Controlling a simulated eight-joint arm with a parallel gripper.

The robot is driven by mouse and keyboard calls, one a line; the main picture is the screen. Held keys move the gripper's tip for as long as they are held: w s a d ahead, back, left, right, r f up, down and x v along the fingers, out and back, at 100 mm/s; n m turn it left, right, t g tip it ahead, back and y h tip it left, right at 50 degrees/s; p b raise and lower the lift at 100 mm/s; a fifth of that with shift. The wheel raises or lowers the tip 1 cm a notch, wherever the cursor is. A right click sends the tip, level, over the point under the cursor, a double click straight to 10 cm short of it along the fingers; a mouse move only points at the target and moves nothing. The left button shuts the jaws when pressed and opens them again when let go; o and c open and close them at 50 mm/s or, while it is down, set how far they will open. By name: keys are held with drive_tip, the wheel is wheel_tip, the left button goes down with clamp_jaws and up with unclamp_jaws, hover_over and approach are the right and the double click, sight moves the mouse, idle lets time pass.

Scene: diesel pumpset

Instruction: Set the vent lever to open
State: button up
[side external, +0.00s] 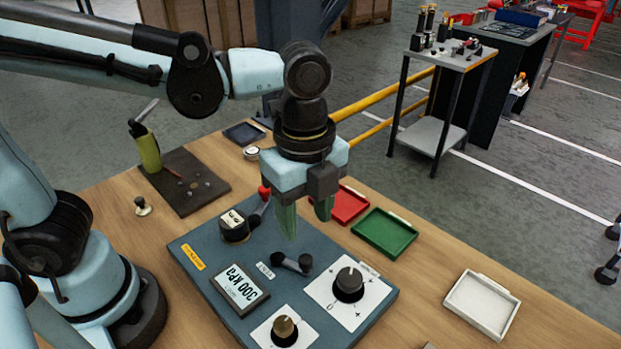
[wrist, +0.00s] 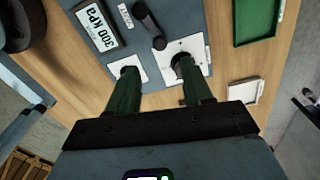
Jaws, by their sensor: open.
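A blue-grey panel (side external: 200,255) lies on the wooden table. The lever also shows in the wrist view (wrist: 149,24), beyond my fingertips.
The panel also carries a "300 kPa" display (side external: 240,288), a black dial (side external: 348,284) and a brown-topped knob (side external: 284,328). Red (side external: 348,206), green (side external: 385,232) and white (side external: 482,304) trays lie to the right.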

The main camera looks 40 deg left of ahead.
sight(306, 259)
drive_tip(key=shift+f, duration=4.25)
clamp_jaws()
